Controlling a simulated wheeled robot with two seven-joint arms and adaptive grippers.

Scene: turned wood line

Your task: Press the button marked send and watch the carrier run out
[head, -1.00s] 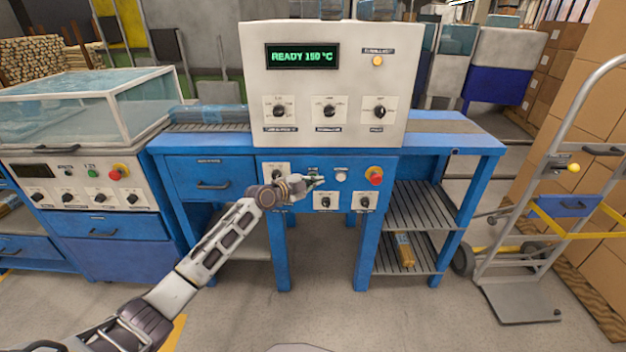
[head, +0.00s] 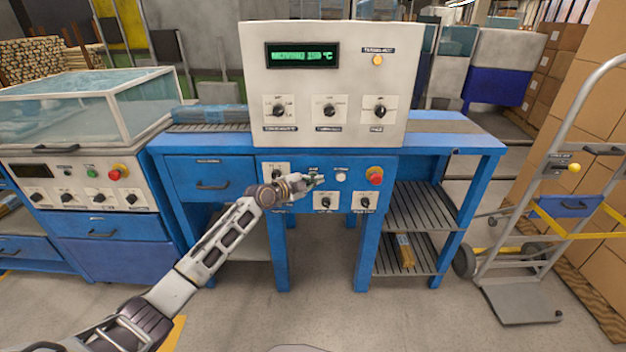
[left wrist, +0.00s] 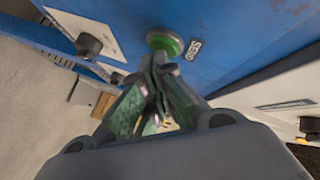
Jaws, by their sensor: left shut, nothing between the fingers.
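The green send button (left wrist: 165,42) shows in the left wrist view on the blue panel, beside a label reading SEND (left wrist: 194,49). My left gripper (left wrist: 161,64) is shut and empty, its fingertips at the button's lower edge and seemingly touching it. In the head view the left gripper (head: 314,181) is at the front panel of the blue machine (head: 225,160) and mostly covers the button. The green display (head: 302,55) shows a blurred word and what looks like 150 °C. I cannot make out a carrier for certain. My right gripper is out of view.
A red-topped stop button (head: 375,176) and a white button (head: 340,177) sit right of my gripper, with black knobs (head: 326,202) below. A wrapped bundle (head: 208,113) lies on rollers at left. A hand truck (head: 530,230) stands at right.

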